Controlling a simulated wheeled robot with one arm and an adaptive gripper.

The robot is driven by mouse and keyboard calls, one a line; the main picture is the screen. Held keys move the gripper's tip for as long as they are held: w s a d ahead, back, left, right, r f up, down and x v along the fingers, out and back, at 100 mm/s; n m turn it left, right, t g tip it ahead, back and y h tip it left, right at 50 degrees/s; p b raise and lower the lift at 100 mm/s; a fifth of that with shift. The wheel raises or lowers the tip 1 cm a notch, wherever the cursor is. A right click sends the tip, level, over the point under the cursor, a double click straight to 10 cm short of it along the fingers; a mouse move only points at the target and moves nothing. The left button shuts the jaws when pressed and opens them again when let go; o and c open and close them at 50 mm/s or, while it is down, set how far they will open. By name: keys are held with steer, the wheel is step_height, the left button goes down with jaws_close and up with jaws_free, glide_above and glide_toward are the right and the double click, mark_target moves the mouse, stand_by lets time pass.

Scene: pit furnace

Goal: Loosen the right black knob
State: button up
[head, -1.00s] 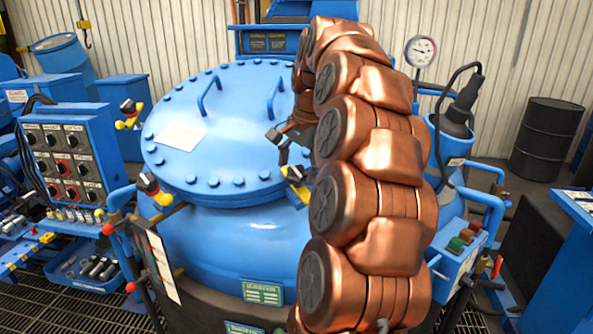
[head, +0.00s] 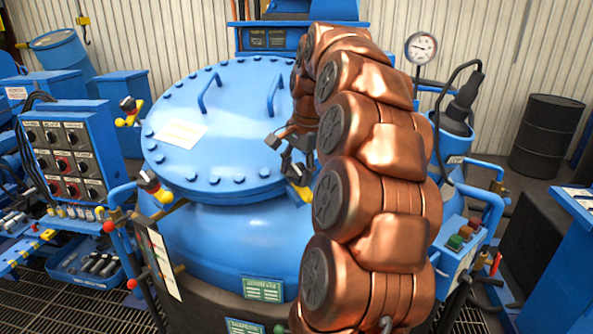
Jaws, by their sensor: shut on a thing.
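A blue furnace lid (head: 235,110) fills the middle of the head view, with bolts round its rim. At its right edge is a yellow clamp (head: 303,193), partly behind my arm. The right black knob on this clamp is mostly hidden by the dark fingers. My gripper (head: 291,168) reaches down over the lid's right edge and is shut on the right black knob. The left black knob (head: 147,180) sits on a yellow clamp at the lid's left front. Another black knob (head: 127,104) on a yellow clamp is at the back left.
A control panel (head: 66,160) with several dials stands at the left. A pressure gauge (head: 421,48) and a blue button box (head: 460,243) stand right of my arm. Two blue handles rise from the lid, one (head: 274,95) near my gripper. A black drum (head: 546,135) is far right.

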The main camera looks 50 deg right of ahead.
steer(key=c, duration=0.4)
steer(key=shift+f, duration=0.1)
steer(key=shift+n+b, duration=0.3)
steer(key=shift+n, duration=0.1)
steer(key=n+g+b, duration=0.1)
steer(key=n, duration=0.2)
steer(key=shift+n+g+b, duration=0.3)
steer(key=n+g+h, duration=0.1)
steer(key=n, duration=0.3)
steer(key=shift+s+n+g+h+p, duration=0.1)
steer(key=shift+n+g+h+p, duration=0.25)
steer(key=shift+n, duration=0.85)
steer(key=shift+n+g+h+p, duration=0.2)
steer(key=shift+n+h, duration=0.25)
steer(key=shift+n, duration=0.75)
